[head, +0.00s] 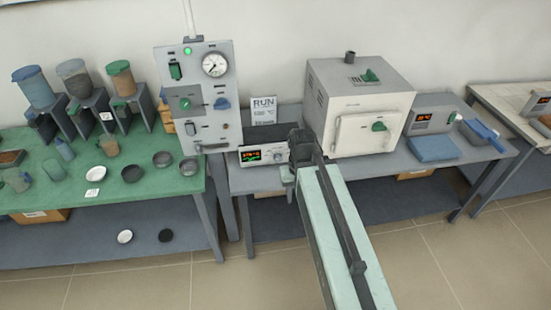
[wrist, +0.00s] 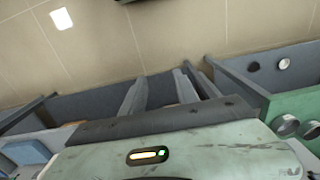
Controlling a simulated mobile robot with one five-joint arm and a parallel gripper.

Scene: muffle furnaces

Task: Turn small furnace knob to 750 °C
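A small white furnace (head: 335,85) stands on the grey bench in the head view. Its closed front door carries a green handle or knob (head: 379,126). A low controller box (head: 247,162) with a lit red and green display (head: 262,154) sits left of it; the digits are too small to read surely. A small round knob (head: 279,155) shows at the box's right side. My gripper (head: 302,150) is a dark shape just right of this box, in front of the furnace's left side. Whether it touches the knob, and its finger opening, cannot be seen. The wrist view does not clearly show the fingers.
A grey panel (head: 217,125) with a gauge and knobs stands left, by a green table (head: 130,190) with jars and bowls. A second display unit (head: 435,118) and blue pad (head: 433,148) lie right. Floor in front is clear.

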